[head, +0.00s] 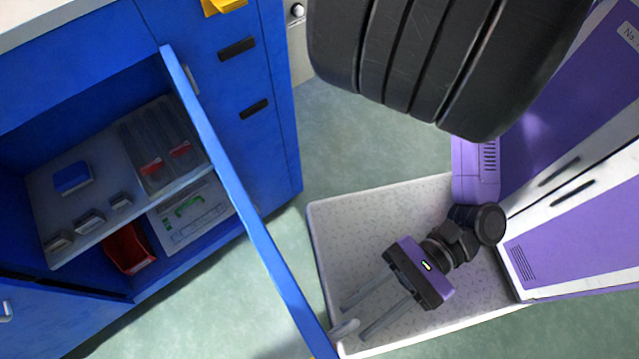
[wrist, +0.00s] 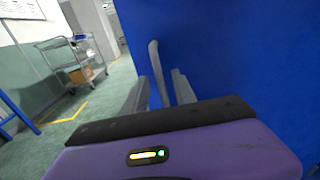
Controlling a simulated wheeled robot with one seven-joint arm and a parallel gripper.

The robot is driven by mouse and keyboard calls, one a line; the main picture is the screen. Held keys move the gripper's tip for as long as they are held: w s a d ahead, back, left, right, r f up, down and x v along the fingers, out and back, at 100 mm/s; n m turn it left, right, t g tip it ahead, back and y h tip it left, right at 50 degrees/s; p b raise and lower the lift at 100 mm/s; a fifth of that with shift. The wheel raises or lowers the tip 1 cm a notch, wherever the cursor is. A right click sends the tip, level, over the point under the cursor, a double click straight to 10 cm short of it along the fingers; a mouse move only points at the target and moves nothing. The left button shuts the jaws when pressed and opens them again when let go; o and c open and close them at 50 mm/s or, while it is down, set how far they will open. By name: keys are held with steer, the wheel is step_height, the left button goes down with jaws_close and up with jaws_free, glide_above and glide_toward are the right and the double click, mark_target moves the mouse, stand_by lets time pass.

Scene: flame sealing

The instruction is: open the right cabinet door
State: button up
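The right cabinet door (head: 235,190) is a blue panel, swung out from the blue cabinet (head: 85,35) and seen nearly edge-on. In the wrist view the door (wrist: 235,60) fills the right side. A pale grey handle (head: 344,328) sits near the door's free end. My purple and black gripper (head: 354,320) is at this handle, its fingers parallel and apart.
The cabinet shelf (head: 75,225) holds small boxes and trays, with a red bin (head: 128,248) below. Another blue panel with a handle (head: 5,311) is at lower left. Blue drawers (head: 240,85) stand beside the opening. The wrist view shows a trolley (wrist: 72,60) and open floor.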

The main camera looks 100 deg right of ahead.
steer(key=v, duration=0.5)
steer(key=shift+s, duration=0.1)
stand_by(0.5)
